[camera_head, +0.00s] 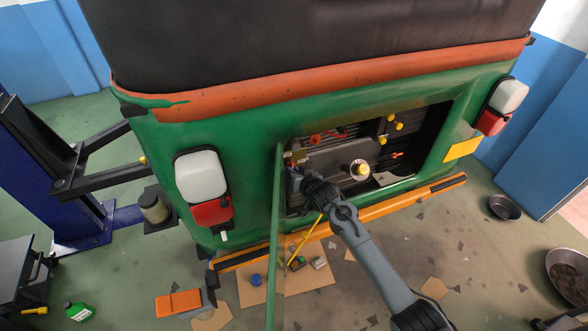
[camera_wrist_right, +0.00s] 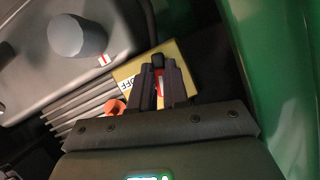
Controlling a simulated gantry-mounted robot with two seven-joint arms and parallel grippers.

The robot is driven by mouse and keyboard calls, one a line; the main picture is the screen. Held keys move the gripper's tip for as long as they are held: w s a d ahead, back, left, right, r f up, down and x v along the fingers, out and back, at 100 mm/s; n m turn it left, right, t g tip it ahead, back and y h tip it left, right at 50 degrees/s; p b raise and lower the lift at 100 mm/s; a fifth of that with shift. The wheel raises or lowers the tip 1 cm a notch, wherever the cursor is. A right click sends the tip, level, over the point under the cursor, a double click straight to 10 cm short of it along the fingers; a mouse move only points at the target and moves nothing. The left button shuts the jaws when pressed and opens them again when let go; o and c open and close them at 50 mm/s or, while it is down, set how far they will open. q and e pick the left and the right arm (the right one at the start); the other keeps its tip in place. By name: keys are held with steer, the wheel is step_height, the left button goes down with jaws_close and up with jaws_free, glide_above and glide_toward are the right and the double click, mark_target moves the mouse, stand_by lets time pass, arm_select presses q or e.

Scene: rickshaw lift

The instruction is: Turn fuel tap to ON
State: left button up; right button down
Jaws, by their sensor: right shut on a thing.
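The rickshaw's rear engine bay is open, and my right gripper (camera_head: 292,172) reaches into its left side. In the right wrist view, the fingers of my right gripper (camera_wrist_right: 161,64) are shut on the fuel tap (camera_wrist_right: 159,88), a small red lever with a white mark, mostly hidden between them. Behind it is a yellow plate (camera_wrist_right: 128,73) with the letters "OFF" partly showing at its left. The tap's exact angle is hard to tell. My left gripper is not in view.
The narrow green hatch door (camera_head: 275,235) hangs open just left of my right arm. An orange bumper bar (camera_head: 400,201) crosses below the bay. In the wrist view, a grey ribbed housing with a round knob (camera_wrist_right: 77,37) and an orange ring (camera_wrist_right: 116,107) are close by.

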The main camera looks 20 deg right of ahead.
steer(key=shift+n+h, duration=0.3)
steer(key=shift+n, duration=0.2)
stand_by(0.3)
steer(key=c, duration=1.1)
jaws_free()
steer(key=shift+p, duration=0.3)
steer(key=shift+v, duration=5.35)
steer(key=shift+a, duration=0.1)
